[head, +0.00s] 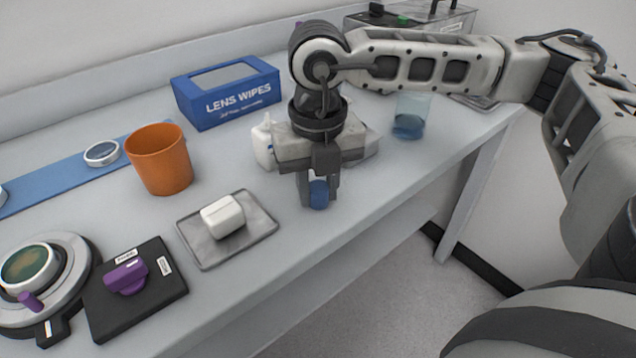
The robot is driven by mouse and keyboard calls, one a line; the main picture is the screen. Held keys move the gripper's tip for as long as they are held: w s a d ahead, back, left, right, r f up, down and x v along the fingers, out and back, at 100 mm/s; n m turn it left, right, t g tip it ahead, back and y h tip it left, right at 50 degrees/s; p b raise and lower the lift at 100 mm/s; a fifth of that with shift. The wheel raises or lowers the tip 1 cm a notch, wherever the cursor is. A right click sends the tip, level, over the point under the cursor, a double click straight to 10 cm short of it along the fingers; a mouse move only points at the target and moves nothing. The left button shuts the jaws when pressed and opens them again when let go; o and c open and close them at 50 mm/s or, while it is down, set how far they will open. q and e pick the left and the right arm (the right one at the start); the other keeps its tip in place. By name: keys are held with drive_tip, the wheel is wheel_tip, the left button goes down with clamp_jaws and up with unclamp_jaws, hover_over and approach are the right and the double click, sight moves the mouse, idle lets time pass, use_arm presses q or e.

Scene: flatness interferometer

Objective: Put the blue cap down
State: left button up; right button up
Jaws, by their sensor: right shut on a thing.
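The blue cap (319,195) is between the fingers of my right gripper (318,192), low over the grey bench (290,305) near its front edge. My right gripper points down and is shut on the cap. I cannot tell whether the cap touches the bench top. The fingers hide part of the cap. My left gripper is not in view.
Left of the gripper is a grey tray (260,228) with a white block (222,215). An orange cup (160,160), a blue lens wipes box (228,92) and a white bottle (263,145) stand behind. A glass beaker (410,117) stands to the right.

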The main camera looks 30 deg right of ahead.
sight(319, 186)
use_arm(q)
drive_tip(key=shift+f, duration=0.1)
use_arm(e)
drive_tip(key=shift+f, duration=0.1)
drive_tip(key=shift+f+b, duration=0.15)
drive_tip(key=shift+b, duration=0.15)
drive_tip(key=o, duration=0.9)
drive_tip(key=shift+r+p, duration=0.45)
drive_tip(key=shift+r, duration=0.05)
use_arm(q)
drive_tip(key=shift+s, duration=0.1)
use_arm(e)
wheel_tip(319, 186, up, 7)
drive_tip(key=shift+r, duration=0.1)
drive_tip(key=shift+s, duration=0.1)
